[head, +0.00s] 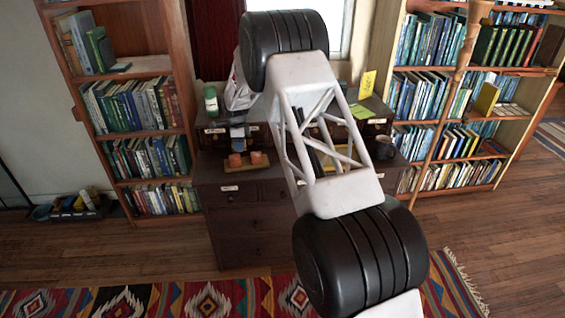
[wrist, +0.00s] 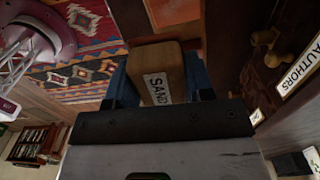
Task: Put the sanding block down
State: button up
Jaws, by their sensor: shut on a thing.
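The sanding block (wrist: 170,58) is a tan wooden block with a white label reading "SAND". It shows in the wrist view between the blue fingers of my gripper (wrist: 160,72). My gripper is shut on it. Dark wood lies close beyond the block, but I cannot tell whether the block touches it. In the head view my large white and black arm crosses the middle of the picture, and I cannot make out the block there.
A dark wooden dresser (head: 240,215) stands behind my arm. A patterned rug (head: 190,300) lies in front.

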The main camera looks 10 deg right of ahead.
jog(key=s+d+f, duration=0.3)
jog(key=s+d, duration=0.3)
jog(key=d, duration=0.4)
jog(key=s+d+f, duration=0.3)
jog(key=s+d, duration=0.4)
jog(key=d, duration=0.4)
jog(key=shift+s+d, duration=0.15)
jog(key=shift+s, duration=0.05)
jog(key=shift+w+a+f, duration=0.1)
jog(key=shift+w+f, duration=0.15)
jog(key=shift+w, duration=2.3)
jog(key=shift+w+a+f, duration=0.1)
jog(key=shift+w+f, duration=0.1)
jog(key=shift+w, duration=2.3)
jog(key=shift+w+f, duration=0.25)
jog(key=shift+w, duration=2.3)
jog(key=shift+w, duration=0.1)
jog(key=shift+w, duration=0.2)
jog(key=shift+w+f, duration=0.15)
jog(key=shift+f, duration=1.65)
